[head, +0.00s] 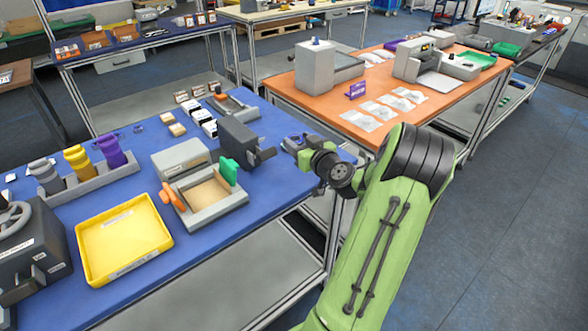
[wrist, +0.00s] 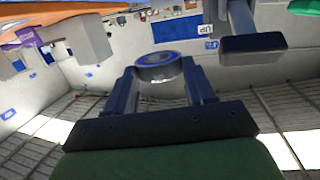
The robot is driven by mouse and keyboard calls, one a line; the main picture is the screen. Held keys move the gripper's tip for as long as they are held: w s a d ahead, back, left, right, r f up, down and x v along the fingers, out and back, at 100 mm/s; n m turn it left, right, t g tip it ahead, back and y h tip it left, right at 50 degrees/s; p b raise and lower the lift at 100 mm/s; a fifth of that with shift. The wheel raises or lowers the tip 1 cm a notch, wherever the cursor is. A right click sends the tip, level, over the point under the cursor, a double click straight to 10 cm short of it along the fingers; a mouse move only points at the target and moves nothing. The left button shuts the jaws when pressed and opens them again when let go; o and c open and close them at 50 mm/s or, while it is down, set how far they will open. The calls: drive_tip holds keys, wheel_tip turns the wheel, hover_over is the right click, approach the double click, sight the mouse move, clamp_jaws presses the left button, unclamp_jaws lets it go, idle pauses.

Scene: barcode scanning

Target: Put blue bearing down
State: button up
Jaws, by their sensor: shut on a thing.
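The blue bearing (wrist: 160,60), a ring with a blue face and a metal side, sits between the two fingers of my gripper (wrist: 162,78) in the wrist view. The fingers are shut on it. In the head view my gripper (head: 292,147) is near the right edge of the blue table (head: 262,214), and a bluish part of the bearing (head: 294,140) shows at its tip. The gripper hides part of the bearing there. The bearing is held up, apart from the tabletop as far as I can tell.
A dark grey device (head: 238,137) stands just left of my gripper, behind a grey fixture with a green block (head: 229,172). A yellow tray (head: 124,237) lies at the front. Purple, yellow and grey items stand in a rack (head: 86,178). An orange table (head: 330,100) stands behind.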

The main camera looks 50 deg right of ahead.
sight(299, 175)
wheel_tip(299, 175, down, 10)
drive_tip(key=b, duration=0.3)
drive_tip(key=shift+w+r, duration=0.1)
drive_tip(key=shift+w, duration=0.05)
drive_tip(key=shift+b, duration=0.4)
drive_tip(key=o, duration=1.1)
drive_tip(key=shift+p, duration=0.35)
